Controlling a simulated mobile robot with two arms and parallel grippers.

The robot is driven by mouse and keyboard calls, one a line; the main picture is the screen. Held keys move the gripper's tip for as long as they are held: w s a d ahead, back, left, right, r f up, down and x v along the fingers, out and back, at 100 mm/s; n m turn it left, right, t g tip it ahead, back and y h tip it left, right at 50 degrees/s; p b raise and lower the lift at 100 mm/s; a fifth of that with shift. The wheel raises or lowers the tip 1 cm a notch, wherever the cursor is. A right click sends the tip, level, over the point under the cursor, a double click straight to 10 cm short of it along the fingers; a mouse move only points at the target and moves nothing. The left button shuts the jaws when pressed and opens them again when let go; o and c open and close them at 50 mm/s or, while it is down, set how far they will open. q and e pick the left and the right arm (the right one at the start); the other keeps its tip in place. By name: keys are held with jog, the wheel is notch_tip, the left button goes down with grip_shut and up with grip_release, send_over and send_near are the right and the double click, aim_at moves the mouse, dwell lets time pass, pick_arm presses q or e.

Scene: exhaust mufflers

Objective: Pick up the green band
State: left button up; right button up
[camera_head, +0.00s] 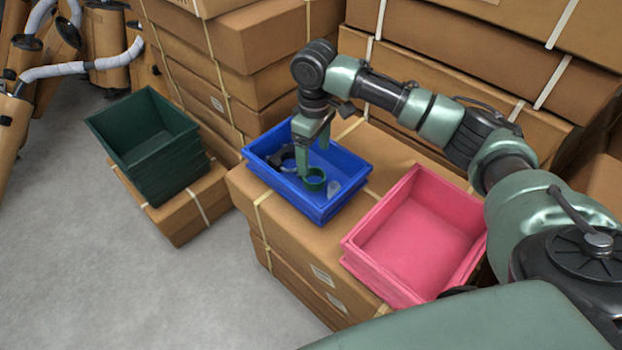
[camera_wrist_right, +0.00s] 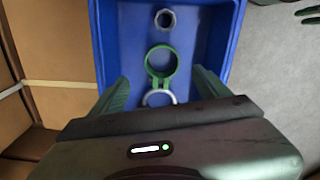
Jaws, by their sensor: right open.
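The green band (camera_head: 315,184) is a ring with a small tab, inside the blue crate (camera_head: 318,211). It also shows in the right wrist view (camera_wrist_right: 149,66), beyond my fingers near the middle of the picture. My right gripper (camera_head: 313,160) reaches down into the blue crate, with its fingers close to the band. In the wrist view its two fingers (camera_wrist_right: 162,86) are spread apart, with nothing held between them. Whether a finger touches the band cannot be told.
A light grey ring (camera_wrist_right: 172,98) lies close to the band, and a grey ring-like part (camera_wrist_right: 165,12) lies farther along the crate. A pink crate (camera_head: 372,268) stands at right on the cartons. A dark green crate (camera_head: 165,178) stands at left. Stacked cartons (camera_head: 225,85) rise behind.

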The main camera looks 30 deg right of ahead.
aim_at(312, 174)
jog(key=f+b, duration=0.1)
jog(key=f, duration=0.6)
jog(key=shift+a+f+b, duration=0.2)
jog(key=shift+b, duration=0.15)
jog(key=shift+f, duration=0.15)
pick_arm(q)
jog(key=w+r, duration=0.3)
jog(key=r, duration=0.2)
jog(key=shift+w+d+r, duration=0.15)
jog(key=shift+d+r, duration=0.05)
jog(key=shift+r, duration=0.05)
pick_arm(e)
jog(key=c, duration=1.5)
